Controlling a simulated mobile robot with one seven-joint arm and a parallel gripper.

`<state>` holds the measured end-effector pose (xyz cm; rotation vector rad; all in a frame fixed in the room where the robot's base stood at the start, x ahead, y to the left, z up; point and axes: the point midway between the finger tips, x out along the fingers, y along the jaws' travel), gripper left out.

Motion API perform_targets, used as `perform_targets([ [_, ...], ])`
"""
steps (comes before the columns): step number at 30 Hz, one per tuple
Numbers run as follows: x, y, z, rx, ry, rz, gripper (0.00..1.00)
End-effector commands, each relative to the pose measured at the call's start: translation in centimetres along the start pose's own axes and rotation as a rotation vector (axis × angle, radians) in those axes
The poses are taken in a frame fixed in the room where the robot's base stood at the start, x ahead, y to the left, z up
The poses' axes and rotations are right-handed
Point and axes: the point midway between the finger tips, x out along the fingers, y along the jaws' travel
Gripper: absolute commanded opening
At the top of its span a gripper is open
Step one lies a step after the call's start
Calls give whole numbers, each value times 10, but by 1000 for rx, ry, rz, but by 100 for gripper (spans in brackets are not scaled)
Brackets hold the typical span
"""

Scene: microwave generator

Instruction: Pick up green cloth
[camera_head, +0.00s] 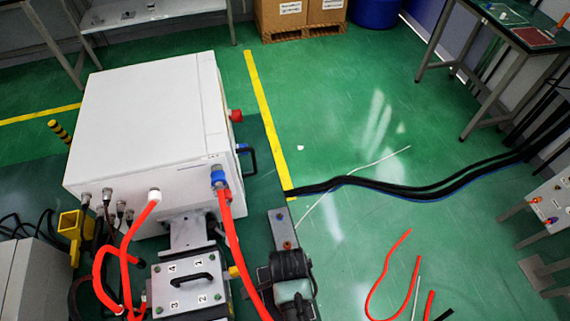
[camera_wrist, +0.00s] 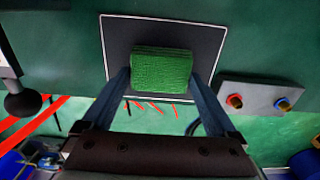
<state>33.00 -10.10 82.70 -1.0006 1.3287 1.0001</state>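The green cloth (camera_wrist: 161,68) is a folded, textured block in the upper middle of the wrist view. It lies over a dark rectangular mat (camera_wrist: 122,38) with a white border. My gripper (camera_wrist: 160,76) reaches toward it from below in the picture, one dark finger on each side of the cloth. The fingers are spread about as wide as the cloth, with their tips close to its left and right edges. I cannot tell whether they touch it. I make out neither the cloth nor my gripper in the head view.
A grey panel with a red and a blue connector (camera_wrist: 258,97) is right of the mat. In the head view, a large white cabinet (camera_head: 145,125) stands left, black cables (camera_head: 400,190) and red hoses (camera_head: 390,285) lie on the floor, and a workbench (camera_head: 510,30) is top right.

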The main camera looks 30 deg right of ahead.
Motion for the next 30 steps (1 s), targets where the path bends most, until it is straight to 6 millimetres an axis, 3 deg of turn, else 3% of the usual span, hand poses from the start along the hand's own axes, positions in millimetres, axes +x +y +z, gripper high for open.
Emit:
perform_targets([
  [1, 0, 0, 0, 0, 0, 0, 59],
  [4, 0, 0, 0, 0, 0, 0, 41],
  [14, -7, 0, 0, 0, 0, -1, 40],
  [24, -68, -1, 0, 0, 1, -4, 40],
  [30, -95, -1, 0, -1, 0, -1, 40],
])
